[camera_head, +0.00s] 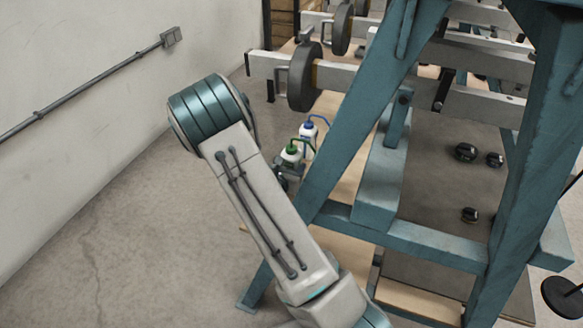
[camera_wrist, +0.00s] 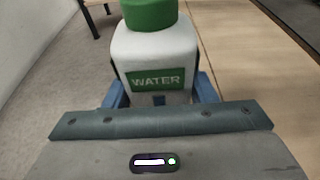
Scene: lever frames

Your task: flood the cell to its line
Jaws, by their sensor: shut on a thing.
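A white bottle with a green cap (camera_wrist: 155,50) and a green label reading WATER fills the top middle of the wrist view. My gripper (camera_wrist: 160,97) is shut on it, with a blue finger on each side of its lower body. In the head view the green-capped bottle (camera_head: 291,152) appears small beyond my arm, and my gripper there is mostly hidden. Its spout is cut off in the wrist view. I cannot make out the cell or its line in either view.
A white bottle with a blue cap (camera_head: 308,130) stands just behind the green-capped one. A teal frame (camera_head: 345,135) rises close to the right of my arm. Beams with grey discs (camera_head: 304,77) are behind. Dark weights (camera_head: 466,152) lie at right. Open floor (camera_head: 130,230) is at left.

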